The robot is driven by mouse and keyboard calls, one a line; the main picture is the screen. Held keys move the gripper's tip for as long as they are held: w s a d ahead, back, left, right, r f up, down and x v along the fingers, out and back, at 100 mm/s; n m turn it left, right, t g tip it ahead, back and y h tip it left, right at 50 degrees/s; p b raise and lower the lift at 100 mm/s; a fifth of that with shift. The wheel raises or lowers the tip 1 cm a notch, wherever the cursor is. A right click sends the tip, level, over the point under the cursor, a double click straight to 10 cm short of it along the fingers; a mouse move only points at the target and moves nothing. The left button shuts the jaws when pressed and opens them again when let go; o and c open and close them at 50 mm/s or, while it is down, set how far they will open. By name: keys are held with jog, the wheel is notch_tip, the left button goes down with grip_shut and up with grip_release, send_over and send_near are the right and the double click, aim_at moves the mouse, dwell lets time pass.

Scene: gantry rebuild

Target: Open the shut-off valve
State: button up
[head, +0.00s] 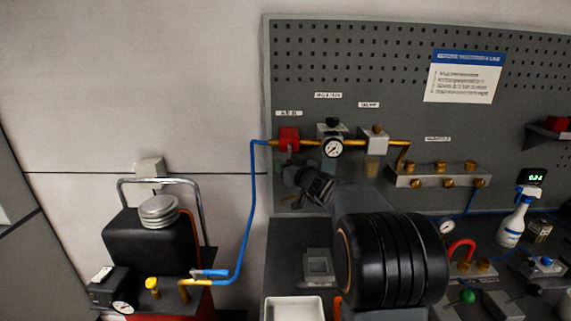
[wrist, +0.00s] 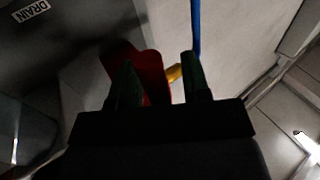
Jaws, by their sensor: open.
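A red valve (head: 288,136) sits at the left end of the brass line on the grey pegboard, where the blue hose joins. I take it for the shut-off valve; its handle position is hard to read. The red part shows in the wrist view (wrist: 150,75), partly behind the left finger and reaching into the gap. My gripper (head: 291,183) is just below the valve in the head view, and dark. In the wrist view my gripper (wrist: 160,80) is open, its two fingers pointing toward the red part. I cannot tell whether they touch it.
The blue hose (head: 247,210) runs from the compressor (head: 150,245) up to the line. A regulator with a gauge (head: 332,148) stands close right of the valve. A manifold (head: 440,176) is farther right. A blue-handled fitting (head: 208,273) sits by the compressor.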

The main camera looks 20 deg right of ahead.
grip_shut()
dwell(0.3)
